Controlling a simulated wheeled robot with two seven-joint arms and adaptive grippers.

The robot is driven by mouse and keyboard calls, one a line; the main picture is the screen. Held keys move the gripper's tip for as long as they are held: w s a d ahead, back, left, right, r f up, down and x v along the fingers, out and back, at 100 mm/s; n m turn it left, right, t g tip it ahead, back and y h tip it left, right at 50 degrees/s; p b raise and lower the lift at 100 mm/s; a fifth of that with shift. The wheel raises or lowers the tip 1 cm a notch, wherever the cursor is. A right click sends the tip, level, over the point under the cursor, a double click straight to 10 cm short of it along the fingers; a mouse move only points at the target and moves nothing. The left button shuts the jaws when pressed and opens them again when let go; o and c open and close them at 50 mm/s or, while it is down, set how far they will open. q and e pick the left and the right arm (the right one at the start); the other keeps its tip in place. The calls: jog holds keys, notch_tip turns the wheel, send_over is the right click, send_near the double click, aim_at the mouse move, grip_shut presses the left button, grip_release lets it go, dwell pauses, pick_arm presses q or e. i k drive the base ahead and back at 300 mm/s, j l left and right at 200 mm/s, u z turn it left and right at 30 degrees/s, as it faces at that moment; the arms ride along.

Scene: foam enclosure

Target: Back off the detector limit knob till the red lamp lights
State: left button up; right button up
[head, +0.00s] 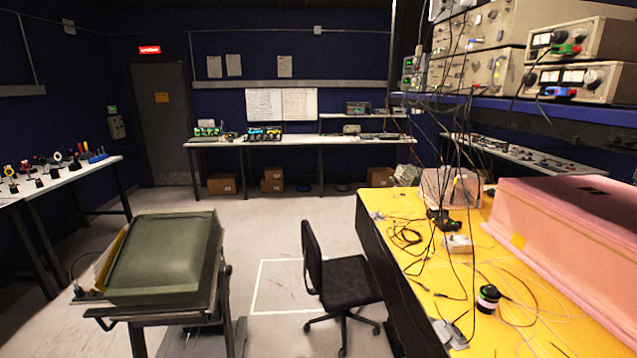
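No detector limit knob or red lamp can be made out for certain in the head view. Grey-beige instruments with dials and knobs stand on the shelf at the upper right, among them an upper unit (578,40) with a green and red connector and a lower unit (578,80) with a blue one. Their knobs and lamps are too small to tell apart. A large pink foam enclosure (570,225) sits on the yellow bench top (400,205) at the right, and its inside is hidden. Neither of my grippers is in view.
A black office chair (345,285) stands left of the yellow bench. A green case (165,258) rests on a stand at the lower left. Loose cables and small parts lie on the bench, and wires hang above it. Open floor (275,230) lies between, before the back table (290,140).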

aim_at(595, 78)
jog(key=z, duration=0.95)
